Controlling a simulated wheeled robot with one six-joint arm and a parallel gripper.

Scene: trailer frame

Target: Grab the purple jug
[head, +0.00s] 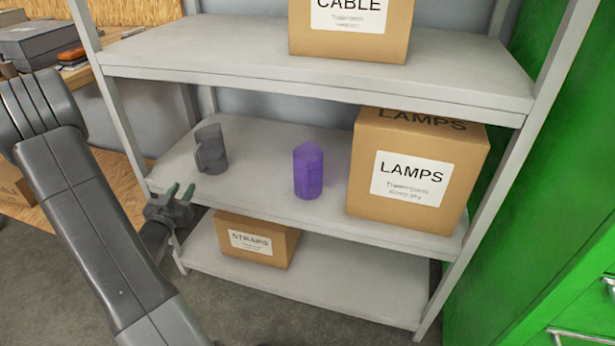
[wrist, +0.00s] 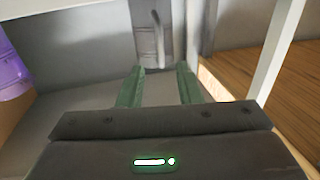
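The purple jug (head: 308,171) stands upright on the middle shelf, between a grey jug and the LAMPS box. In the wrist view the purple jug (wrist: 12,62) is cut off at the left edge. My gripper (head: 180,191) is at the front left edge of the middle shelf, left of the purple jug and apart from it. Its green fingers (wrist: 158,80) are spread with nothing between them. They point towards the grey jug (head: 211,149), which also shows beyond the fingertips in the wrist view (wrist: 150,45).
The LAMPS box (head: 420,170) stands right of the purple jug. The upper shelf (head: 200,50) with a CABLE box (head: 350,28) is overhead. A STRAPS box (head: 257,240) is on the bottom shelf. A shelf post (head: 120,130) stands at the left. Shelf space between the jugs is clear.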

